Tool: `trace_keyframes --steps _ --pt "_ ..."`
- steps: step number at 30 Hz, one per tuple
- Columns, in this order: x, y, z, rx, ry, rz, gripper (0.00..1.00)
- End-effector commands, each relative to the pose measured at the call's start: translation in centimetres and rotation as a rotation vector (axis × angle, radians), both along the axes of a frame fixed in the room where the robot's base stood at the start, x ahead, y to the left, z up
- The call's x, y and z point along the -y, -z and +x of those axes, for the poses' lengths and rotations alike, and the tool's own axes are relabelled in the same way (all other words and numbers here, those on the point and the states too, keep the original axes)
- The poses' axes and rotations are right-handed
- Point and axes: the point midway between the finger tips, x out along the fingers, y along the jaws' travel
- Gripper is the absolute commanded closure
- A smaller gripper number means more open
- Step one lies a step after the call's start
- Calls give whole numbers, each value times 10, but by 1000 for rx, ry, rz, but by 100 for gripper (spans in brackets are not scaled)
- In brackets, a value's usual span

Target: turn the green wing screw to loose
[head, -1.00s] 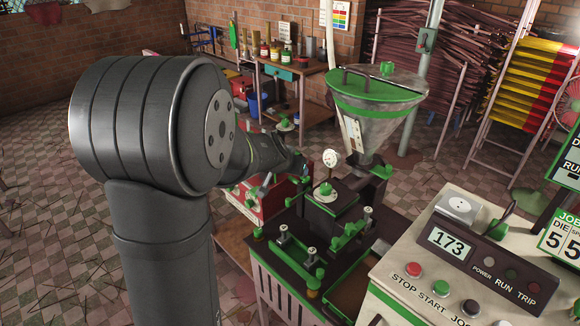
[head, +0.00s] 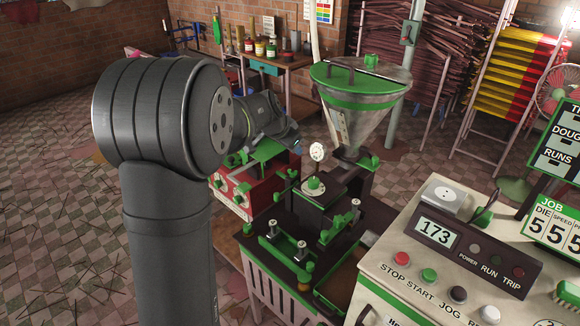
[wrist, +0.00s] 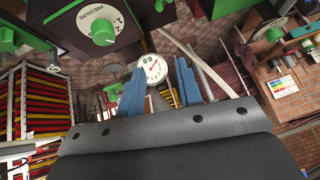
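Several green fittings sit on the extruder in the head view, including a green piece (head: 325,238) on the front bracket and a green knob (head: 314,183) on the dark block. I cannot tell for certain which one is the wing screw. My gripper (wrist: 159,86) is open and empty in the wrist view, its two blue fingers apart. A white round gauge (wrist: 152,68) shows beyond and between the fingers; it also shows in the head view (head: 318,152). In the head view my gripper is mostly hidden behind my arm, above the red box and left of the gauge.
The steel hopper (head: 358,98) rises behind the extruder. A red box (head: 243,190) with green knobs stands left of it. The control console (head: 428,262) fills the front right.

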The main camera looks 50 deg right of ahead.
Motion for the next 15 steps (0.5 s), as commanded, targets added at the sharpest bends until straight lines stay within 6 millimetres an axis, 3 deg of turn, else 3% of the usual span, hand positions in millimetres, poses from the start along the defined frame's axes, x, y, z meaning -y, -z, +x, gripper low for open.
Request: trace_keyframes --steps 1,6,15 --pt "14 -2 4 27 87 40 67" --pt "43 -10 15 119 391 202 67" --pt "60 -26 37 220 850 489 67"
